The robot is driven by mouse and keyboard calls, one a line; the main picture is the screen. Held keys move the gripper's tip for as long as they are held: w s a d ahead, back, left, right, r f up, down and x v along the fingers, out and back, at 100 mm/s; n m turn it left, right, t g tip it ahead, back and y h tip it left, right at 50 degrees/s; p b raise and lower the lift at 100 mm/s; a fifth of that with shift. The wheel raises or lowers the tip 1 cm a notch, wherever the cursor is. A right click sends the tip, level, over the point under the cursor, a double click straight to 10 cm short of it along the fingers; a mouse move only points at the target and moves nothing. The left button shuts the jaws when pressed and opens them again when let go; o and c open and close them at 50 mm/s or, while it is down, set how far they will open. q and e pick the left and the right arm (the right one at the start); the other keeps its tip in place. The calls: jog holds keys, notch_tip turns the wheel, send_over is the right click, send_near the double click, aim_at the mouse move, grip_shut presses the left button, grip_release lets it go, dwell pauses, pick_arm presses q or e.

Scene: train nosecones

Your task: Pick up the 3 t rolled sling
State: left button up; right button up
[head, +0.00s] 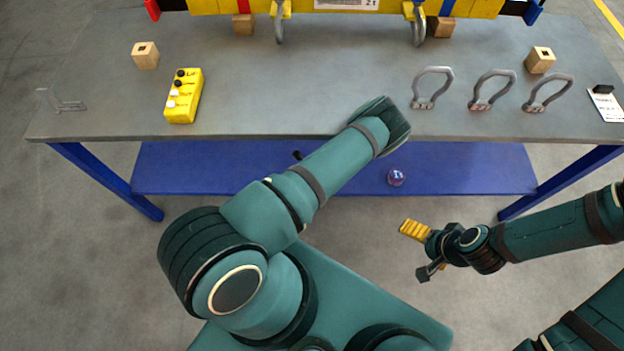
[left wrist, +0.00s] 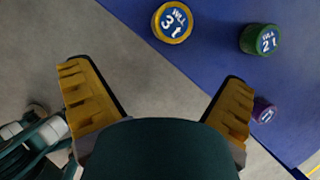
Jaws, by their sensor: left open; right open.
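The 3 t rolled sling (left wrist: 172,22) is a yellow roll with a blue-and-white label marked 3 t. It sits near the blue shelf's edge at the top of the left wrist view; I cannot make it out in the head view. My left gripper (left wrist: 156,75) is open and empty, its yellow ridged fingers spread wide, with the sling beyond them and apart from them. The left gripper is hidden in the head view. My right gripper (head: 420,252) is open and empty over the floor in front of the bench.
A green 2 t roll (left wrist: 260,39) and a purple roll (left wrist: 264,110) stand right of the sling on the blue lower shelf (head: 250,170). The grey benchtop (head: 300,85) overhangs it. On top are several shackles (head: 431,88), a yellow control box (head: 184,96) and wooden blocks (head: 145,55).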

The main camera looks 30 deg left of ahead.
pick_arm(q)
jog(key=w+a+f+m+b, duration=0.1)
jog(key=f, duration=0.2)
jog(key=w+a+f+m+b, duration=0.1)
jog(key=w+f, duration=0.1)
jog(key=f, duration=0.1)
jog(key=w+a+f+m+b, duration=0.1)
jog(key=w+f+m, duration=0.1)
jog(key=f, duration=0.1)
jog(key=shift+w+a+f+t, duration=0.1)
jog(key=shift+f+t, duration=0.15)
jog(key=shift+t, duration=0.15)
jog(key=x, duration=0.1)
jog(key=b+x, duration=0.1)
jog(key=x, duration=0.1)
jog(key=b+x, duration=0.1)
jog(key=shift+s+f, duration=0.2)
jog(key=shift+f, duration=0.15)
jog(key=shift+w+f, duration=0.1)
jog(key=shift+f, duration=0.15)
jog(key=shift+r, duration=0.1)
jog(key=c, duration=1.3)
